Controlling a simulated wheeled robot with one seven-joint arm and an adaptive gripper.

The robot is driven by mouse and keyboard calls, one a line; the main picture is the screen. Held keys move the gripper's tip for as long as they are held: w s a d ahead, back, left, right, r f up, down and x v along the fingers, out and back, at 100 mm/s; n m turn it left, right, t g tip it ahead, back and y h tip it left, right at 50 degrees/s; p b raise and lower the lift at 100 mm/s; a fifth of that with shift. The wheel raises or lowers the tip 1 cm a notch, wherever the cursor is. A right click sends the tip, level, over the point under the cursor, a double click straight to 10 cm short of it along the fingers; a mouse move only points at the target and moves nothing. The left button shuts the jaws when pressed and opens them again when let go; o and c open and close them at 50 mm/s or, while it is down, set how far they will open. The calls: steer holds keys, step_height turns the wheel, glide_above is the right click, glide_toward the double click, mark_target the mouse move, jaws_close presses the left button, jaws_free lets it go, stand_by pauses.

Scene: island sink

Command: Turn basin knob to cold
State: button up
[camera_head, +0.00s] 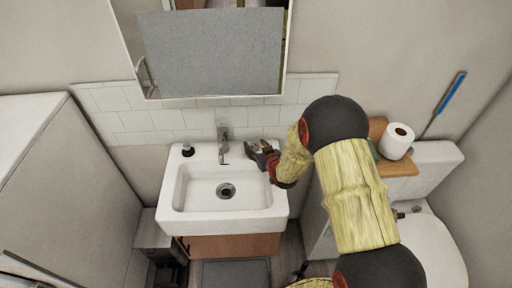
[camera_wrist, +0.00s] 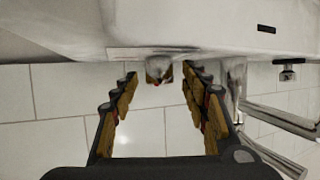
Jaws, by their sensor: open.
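The basin's chrome tap (camera_head: 223,140) stands upright at the back middle of the white basin (camera_head: 170,200). My gripper (camera_head: 255,147) is just to the right of the tap, over the basin's back right corner, its fingers pointing left and back. In the wrist view my gripper (camera_wrist: 160,74) is open. A small shiny chrome piece (camera_wrist: 158,67) shows between the fingertips, seemingly apart from both; I cannot tell whether it is the knob. Another chrome piece (camera_wrist: 236,72) is partly behind the right finger. The knob's setting cannot be made out.
A mirror (camera_head: 210,55) hangs above the white tiles (camera_head: 110,122). At right are a toilet roll (camera_head: 397,140) on a wooden shelf and the toilet (camera_head: 435,250). The basin's bowl is empty.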

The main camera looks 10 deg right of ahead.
steer(key=c, duration=0.3)
steer(key=c, duration=0.9)
